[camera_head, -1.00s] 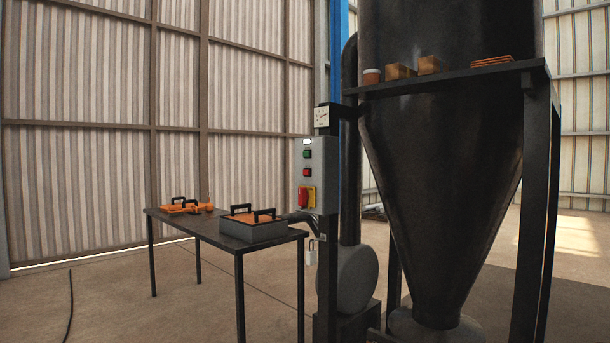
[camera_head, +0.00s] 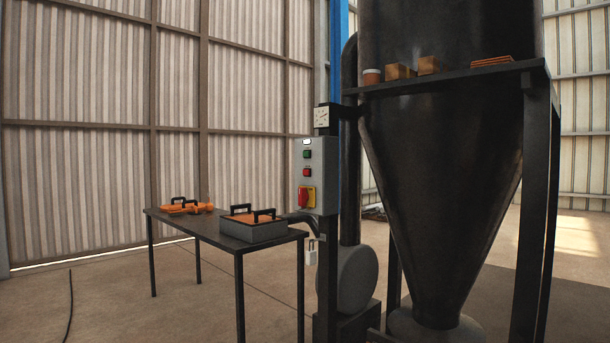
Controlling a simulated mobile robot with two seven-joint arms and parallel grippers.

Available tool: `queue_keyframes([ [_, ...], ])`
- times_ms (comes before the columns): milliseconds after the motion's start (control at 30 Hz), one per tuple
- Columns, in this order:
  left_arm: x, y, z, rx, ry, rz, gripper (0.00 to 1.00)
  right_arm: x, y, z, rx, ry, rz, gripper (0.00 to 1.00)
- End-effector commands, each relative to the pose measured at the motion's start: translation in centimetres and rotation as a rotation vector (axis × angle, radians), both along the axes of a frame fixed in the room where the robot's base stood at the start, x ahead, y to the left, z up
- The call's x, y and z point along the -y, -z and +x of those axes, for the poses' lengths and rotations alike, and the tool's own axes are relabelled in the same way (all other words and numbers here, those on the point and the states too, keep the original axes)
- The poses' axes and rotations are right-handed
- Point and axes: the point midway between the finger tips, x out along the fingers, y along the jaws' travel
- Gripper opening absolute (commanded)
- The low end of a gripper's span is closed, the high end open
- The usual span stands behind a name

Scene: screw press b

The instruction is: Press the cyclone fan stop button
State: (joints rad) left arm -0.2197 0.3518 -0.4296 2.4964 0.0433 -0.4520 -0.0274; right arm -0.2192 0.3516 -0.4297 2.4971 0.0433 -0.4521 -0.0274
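A grey control box (camera_head: 322,175) is mounted on a dark post in the middle of the head view. On its front face are a green button (camera_head: 307,154) near the top and a red button (camera_head: 306,172) below it. Lower down is a red rotary switch (camera_head: 303,197) on a yellow plate (camera_head: 311,197). A small light indicator (camera_head: 306,141) sits at the top of the face. The labels are too small to read. The large black cyclone (camera_head: 440,180) stands to the right of the box. Neither of my grippers is in view.
A dark table (camera_head: 195,228) left of the post carries a grey box with black handles (camera_head: 252,231) and orange parts (camera_head: 185,206). A shelf (camera_head: 450,76) on the cyclone frame holds small boxes. A padlock (camera_head: 311,255) hangs below the control box. The floor at front left looks open.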

Motion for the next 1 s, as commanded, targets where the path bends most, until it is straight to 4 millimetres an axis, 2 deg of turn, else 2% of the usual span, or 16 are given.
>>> queue_keyframes([
  [33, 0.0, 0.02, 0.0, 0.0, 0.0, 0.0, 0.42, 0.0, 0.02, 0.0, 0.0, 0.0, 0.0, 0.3],
  [167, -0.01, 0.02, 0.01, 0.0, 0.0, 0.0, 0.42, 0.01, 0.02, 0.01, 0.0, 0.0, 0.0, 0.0],
  [1000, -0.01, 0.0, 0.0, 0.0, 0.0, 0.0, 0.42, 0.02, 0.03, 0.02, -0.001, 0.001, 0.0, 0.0],
])
